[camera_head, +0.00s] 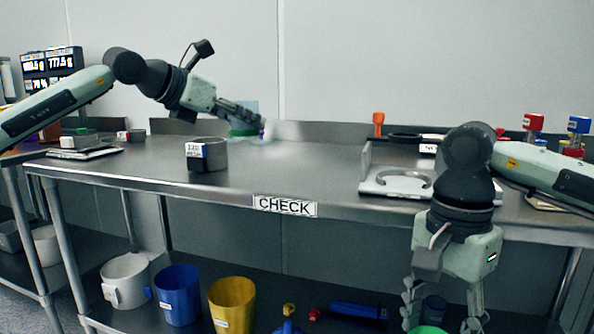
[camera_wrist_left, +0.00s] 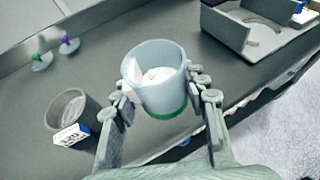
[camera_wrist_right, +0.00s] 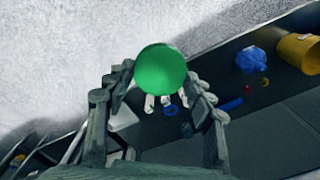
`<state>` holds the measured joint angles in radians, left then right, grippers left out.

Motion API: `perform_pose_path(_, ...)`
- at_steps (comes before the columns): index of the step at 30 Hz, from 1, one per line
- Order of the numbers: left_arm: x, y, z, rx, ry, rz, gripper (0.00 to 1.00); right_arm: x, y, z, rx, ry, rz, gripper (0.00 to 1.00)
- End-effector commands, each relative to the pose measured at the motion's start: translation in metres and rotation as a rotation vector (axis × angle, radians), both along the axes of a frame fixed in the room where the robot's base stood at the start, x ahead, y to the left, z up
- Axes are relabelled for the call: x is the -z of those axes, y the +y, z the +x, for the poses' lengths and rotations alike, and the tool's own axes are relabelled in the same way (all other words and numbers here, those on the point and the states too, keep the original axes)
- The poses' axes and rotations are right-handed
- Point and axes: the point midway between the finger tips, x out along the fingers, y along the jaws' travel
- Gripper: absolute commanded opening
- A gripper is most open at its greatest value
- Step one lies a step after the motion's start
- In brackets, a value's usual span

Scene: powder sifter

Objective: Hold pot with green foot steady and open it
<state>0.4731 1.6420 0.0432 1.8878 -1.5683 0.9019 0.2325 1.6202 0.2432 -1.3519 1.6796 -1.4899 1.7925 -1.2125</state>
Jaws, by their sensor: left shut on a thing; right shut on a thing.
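My left gripper (camera_head: 252,118) is shut on the pale grey pot (camera_wrist_left: 160,85) with the green foot (camera_wrist_left: 167,113). The left wrist view shows the pot between the fingers, its top open and white content (camera_wrist_left: 160,75) inside. In the head view the pot is partly hidden behind my fingers, above the back of the table. My right gripper (camera_head: 442,318) is shut on a round green lid (camera_wrist_right: 160,70). It holds the lid in front of the table, below the top's height, away from the pot. In the head view the lid (camera_head: 433,306) shows between the fingers.
A white device (camera_head: 398,183) with a ring stands at right. Items with green (camera_wrist_left: 42,57) and purple (camera_wrist_left: 65,40) knobs lie behind. Blue (camera_head: 178,295) and yellow (camera_head: 232,305) bins stand below.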

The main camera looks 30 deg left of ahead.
Motion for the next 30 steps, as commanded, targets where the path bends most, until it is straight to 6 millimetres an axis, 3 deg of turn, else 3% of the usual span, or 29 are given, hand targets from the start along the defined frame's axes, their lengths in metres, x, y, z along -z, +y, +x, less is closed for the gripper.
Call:
perform_pose_path(4,-0.003,-0.001,0.012,0.001,0.001,-0.002,0.0,-0.025,0.0,0.0,-0.001,-0.001,0.0,0.19)
perform_pose_path(12,0.015,-0.008,0.049,0.007,-0.005,-0.008,0.0,-0.084,0.0,0.0,-0.001,0.0,0.0,0.19)
perform_pose_path(21,0.058,-0.011,0.104,0.002,-0.004,-0.005,0.0,-0.098,0.0,0.0,-0.001,0.0,0.0,0.19)
perform_pose_path(26,0.068,-0.012,0.115,0.002,-0.004,-0.001,0.0,-0.1,0.0,0.0,-0.001,0.0,0.0,0.19)
perform_pose_path(30,0.087,-0.012,0.115,0.001,0.002,0.002,0.0,-0.101,0.0,0.0,-0.001,0.0,0.0,0.19)
